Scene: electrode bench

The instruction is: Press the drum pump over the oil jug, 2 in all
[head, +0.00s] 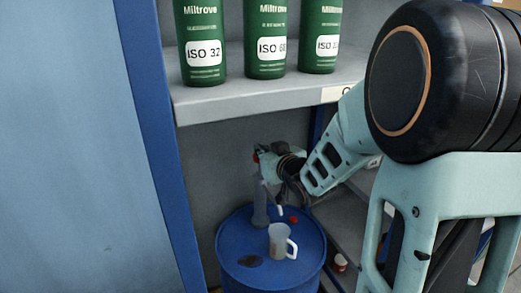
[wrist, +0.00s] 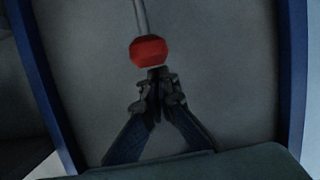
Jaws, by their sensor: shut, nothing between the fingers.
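The drum pump (head: 260,206) stands as a grey column on the blue drum (head: 231,254). Its red knob (wrist: 149,51) sits on a thin metal rod in the wrist view; in the head view a bit of red shows at the pump's top, beside my arm. The oil jug (head: 278,243), pale with a white handle, stands upright on the drum in front of the pump, below what looks like its spout. My gripper (wrist: 158,76) is shut and empty, its fingertips right at the knob's edge. Whether they touch it I cannot tell.
A grey shelf (head: 240,97) with several green ISO oil bottles (head: 265,40) hangs above the drum. A blue cabinet post (head: 150,130) stands at left. A small red cap (head: 293,219) lies on the drum top, and a dark stain (head: 249,261) is near its front.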

